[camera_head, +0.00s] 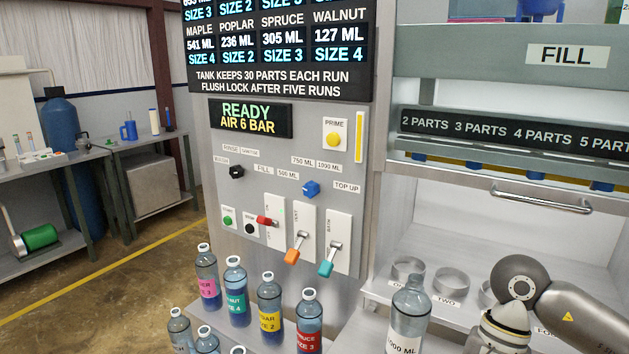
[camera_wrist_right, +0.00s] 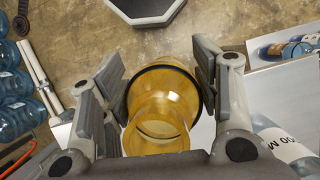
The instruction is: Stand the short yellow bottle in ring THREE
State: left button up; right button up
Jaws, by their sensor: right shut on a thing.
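In the right wrist view my right gripper (camera_wrist_right: 158,72) is shut on the yellow bottle (camera_wrist_right: 160,104), a see-through amber thing with a dark band and an open round mouth. It is held above the floor side of the bench edge. In the head view my right arm comes in from the right, and its fingers and the yellow bottle do not show. Ring THREE (camera_head: 486,292) stands on the white shelf, partly hidden by my arm; its label is covered. Ring TWO (camera_head: 451,280) and the first ring (camera_head: 408,269) look empty. My left gripper is not in view.
A clear 1000 ML bottle (camera_head: 409,315) stands in front of the rings. Several labelled bottles, among them a SPRUCE one (camera_head: 309,325), stand left of it. The panel with levers (camera_head: 298,245) rises behind them. A handled guard (camera_head: 540,198) hangs above the shelf.

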jog(key=shift+s+a+f+n+g+h, duration=0.15)
jog(key=shift+a+f+n+h, duration=0.4)
jog(key=shift+n, duration=0.7)
jog(key=shift+s+a+f+n+g+h, duration=0.15)
jog(key=shift+a+f+n+h, duration=0.4)
jog(key=shift+n, duration=0.75)
jog(key=shift+s+a+f+n+g+h, duration=0.1)
jog(key=shift+a+f+n+g+h, duration=0.2)
jog(key=shift+f+n, duration=0.65)
jog(key=shift+a+r+n, duration=0.1)
jog(key=shift+r+n, duration=0.2)
